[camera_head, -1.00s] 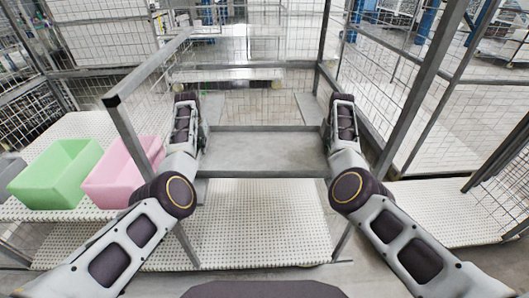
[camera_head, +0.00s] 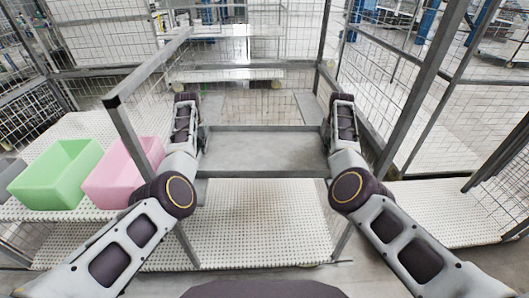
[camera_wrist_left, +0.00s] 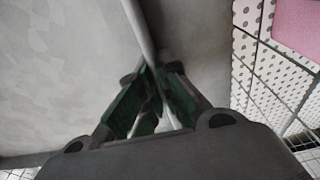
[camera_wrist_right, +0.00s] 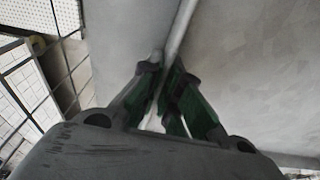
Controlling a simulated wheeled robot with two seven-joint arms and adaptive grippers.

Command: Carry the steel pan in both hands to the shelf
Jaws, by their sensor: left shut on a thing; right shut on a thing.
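The steel pan (camera_head: 265,150) is a wide, shallow grey tray held level between my two arms in the head view. My left gripper (camera_wrist_left: 152,88) is shut on the pan's left rim, which also shows in the left wrist view (camera_wrist_left: 70,70). My right gripper (camera_wrist_right: 172,85) is shut on the pan's right rim, and the pan's grey floor fills much of the right wrist view (camera_wrist_right: 260,70). In the head view my wrists hide both grippers. The pan's visible floor is empty.
A white perforated shelf (camera_head: 255,225) lies below the pan. A green bin (camera_head: 58,175) and a pink bin (camera_head: 118,178) stand on the left. Grey frame posts (camera_head: 145,150) and wire mesh (camera_head: 410,130) flank my arms. Another white surface (camera_head: 440,205) lies to the right.

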